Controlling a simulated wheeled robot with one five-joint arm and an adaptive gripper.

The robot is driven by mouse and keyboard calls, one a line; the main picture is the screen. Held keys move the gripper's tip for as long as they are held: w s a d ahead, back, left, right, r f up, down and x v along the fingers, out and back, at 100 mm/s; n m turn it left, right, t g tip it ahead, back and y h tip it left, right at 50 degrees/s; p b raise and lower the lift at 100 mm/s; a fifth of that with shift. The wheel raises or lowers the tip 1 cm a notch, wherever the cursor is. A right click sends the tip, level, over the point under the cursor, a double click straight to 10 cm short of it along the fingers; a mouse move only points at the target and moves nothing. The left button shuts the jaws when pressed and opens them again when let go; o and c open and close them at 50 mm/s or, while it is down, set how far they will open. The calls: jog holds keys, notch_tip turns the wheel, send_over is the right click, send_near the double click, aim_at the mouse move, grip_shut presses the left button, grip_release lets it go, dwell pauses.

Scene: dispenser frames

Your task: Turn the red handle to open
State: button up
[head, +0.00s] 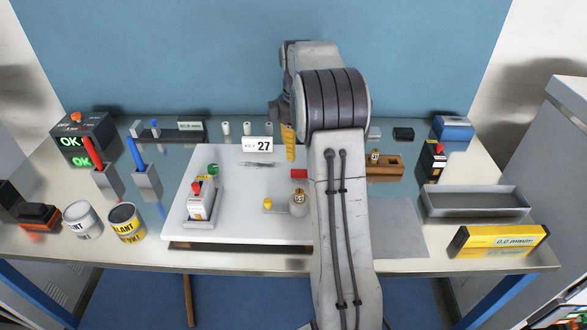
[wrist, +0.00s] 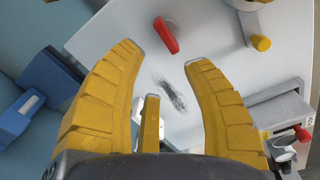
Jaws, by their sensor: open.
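The red handle (wrist: 166,36) is a short bar attached to a white panel (wrist: 225,85). In the wrist view it lies just beyond my fingertips, slightly tilted. In the head view the red handle (head: 299,174) shows at the panel's right side, beside my arm. My gripper (wrist: 166,56) is open, with yellow fingers spread and nothing between them. In the head view only part of my gripper (head: 289,142) shows, above and behind the red handle; my arm hides the rest. The fingers and the handle appear apart.
A yellow handle (head: 268,204) by a round fitting (head: 298,202) stands nearer the front. A grey unit (head: 200,204) with a red top and a green knob (head: 212,169) are at the panel's left. Cans (head: 126,222) and trays (head: 477,203) flank the panel.

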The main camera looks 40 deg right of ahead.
aim_at(297, 170)
jog(key=n, duration=0.1)
jog(key=s+n, duration=0.1)
jog(key=n, duration=0.1)
jog(key=shift+a+f, duration=0.15)
jog(key=shift+a, duration=0.05)
jog(key=shift+n, duration=0.3)
jog(key=shift+f, duration=3.55)
jog(key=shift+c, duration=0.2)
grip_shut()
